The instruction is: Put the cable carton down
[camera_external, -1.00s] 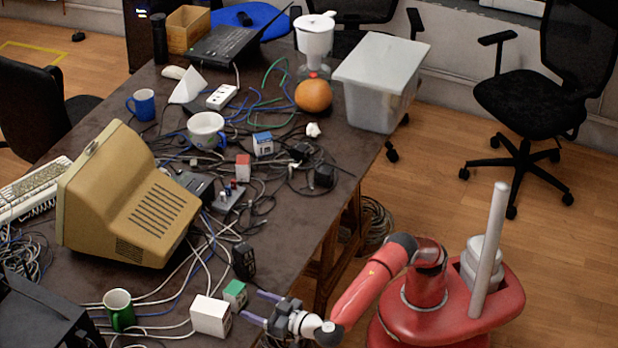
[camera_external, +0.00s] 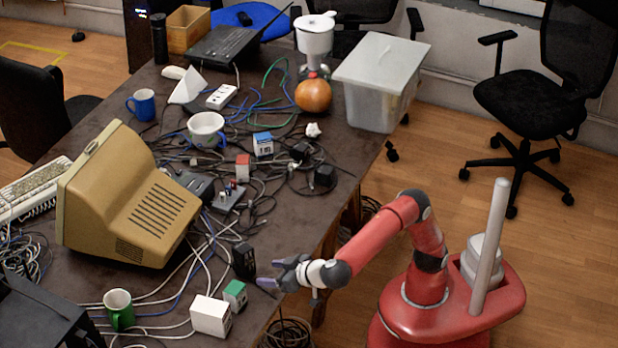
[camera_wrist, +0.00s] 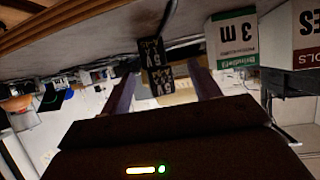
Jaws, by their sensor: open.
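A small green-and-white carton (camera_external: 234,294) stands on the table near its front edge. It also shows in the wrist view (camera_wrist: 233,40), marked "3 M", and I take it to be the cable carton. My gripper (camera_external: 276,271) is open and empty, up and to the right of the carton in the external view. Its two fingers (camera_wrist: 163,82) show in the wrist view, with the carton outside them to the right. A black power adapter (camera_external: 243,261) stands on the table left of the gripper; it appears between the fingers in the wrist view (camera_wrist: 156,68).
A larger white box (camera_external: 210,316) stands just left of the carton, and a green mug (camera_external: 119,309) further left. A beige monitor (camera_external: 135,200) and many loose cables crowd the table (camera_external: 300,228). Red- and blue-topped cartons (camera_external: 243,167) (camera_external: 263,144) stand further back.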

